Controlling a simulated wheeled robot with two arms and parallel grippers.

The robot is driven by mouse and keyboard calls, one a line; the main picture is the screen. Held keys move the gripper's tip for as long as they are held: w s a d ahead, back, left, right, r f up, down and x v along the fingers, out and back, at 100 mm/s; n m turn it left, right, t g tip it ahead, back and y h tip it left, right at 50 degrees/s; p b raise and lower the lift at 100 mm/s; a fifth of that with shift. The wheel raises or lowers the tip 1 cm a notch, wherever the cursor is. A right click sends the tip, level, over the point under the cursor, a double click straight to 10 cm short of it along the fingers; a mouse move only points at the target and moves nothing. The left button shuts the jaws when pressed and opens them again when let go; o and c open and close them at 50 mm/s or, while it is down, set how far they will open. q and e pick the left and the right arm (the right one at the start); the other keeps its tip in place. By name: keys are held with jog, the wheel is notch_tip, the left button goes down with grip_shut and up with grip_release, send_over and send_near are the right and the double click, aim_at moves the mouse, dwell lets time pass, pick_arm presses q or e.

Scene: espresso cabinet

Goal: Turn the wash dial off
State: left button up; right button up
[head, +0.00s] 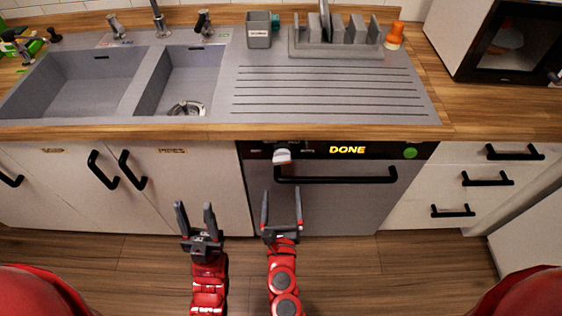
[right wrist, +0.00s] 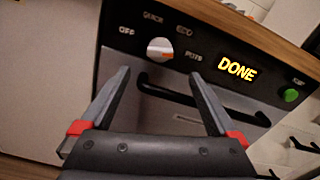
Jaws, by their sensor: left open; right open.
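The wash dial (head: 282,155) is a white knob on the black control strip of the dishwasher (head: 330,210). In the right wrist view the dial (right wrist: 158,47) has an orange mark on its right side, toward the word POTS. OFF is printed to the dial's left, with QUICK and ECO above it. The display (head: 347,150) reads DONE in yellow. My right gripper (head: 281,206) is open and empty, in front of the dishwasher and apart from the dial. In its wrist view, the dial shows just beyond the fingertips (right wrist: 157,76). My left gripper (head: 196,218) is open and empty to the left.
The black door handle (head: 335,180) runs below the dial. A green round button (head: 410,152) is at the strip's right end. The wooden counter edge (head: 200,131) overhangs above, with a grey sink (head: 80,85). Drawers (head: 450,190) stand to the right, cabinet doors (head: 190,185) to the left.

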aim_at(282, 163)
jog(key=w+p, duration=0.2)
jog(key=w, duration=0.9)
